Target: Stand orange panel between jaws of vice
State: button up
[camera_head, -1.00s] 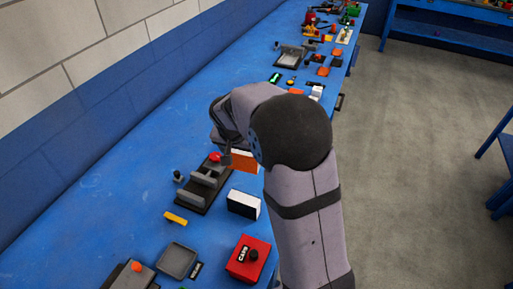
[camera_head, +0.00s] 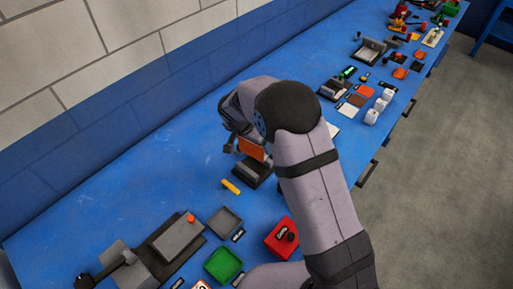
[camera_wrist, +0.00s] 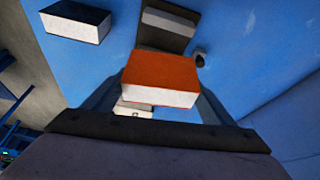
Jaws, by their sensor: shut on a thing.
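The orange panel (camera_head: 251,150) has a white core edge and is held in my gripper (camera_head: 240,142), above the worktop. In the wrist view the panel (camera_wrist: 160,72) sits between the two fingers of my gripper (camera_wrist: 160,92), its white edge facing the camera. In the wrist view the vice (camera_wrist: 168,22) lies beyond the panel, with a grey jaw bar showing. The panel appears apart from the vice; its height above it is unclear.
A black panel with a white edge (camera_wrist: 75,22) stands left of the vice in the wrist view. A yellow piece (camera_head: 230,187), a grey tray (camera_head: 224,222), a green tray (camera_head: 223,265) and a red box (camera_head: 283,238) lie nearer. The blue worktop left of the vice is clear.

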aim_at(254, 152)
jog(key=shift+m+h, duration=0.3)
jog(key=shift+m, duration=0.5)
jog(key=shift+f, duration=0.1)
jog(key=shift+f+b, duration=1.05)
jog(key=shift+f, duration=1.35)
jog(key=shift+b, duration=0.45)
jog(key=shift+f+b, duration=1.55)
jog(key=shift+b, duration=0.4)
jog(key=shift+f+b, duration=0.5)
jog(key=shift+b, duration=0.65)
dwell(0.4)
dwell(0.3)
jog(key=o, duration=1.2)
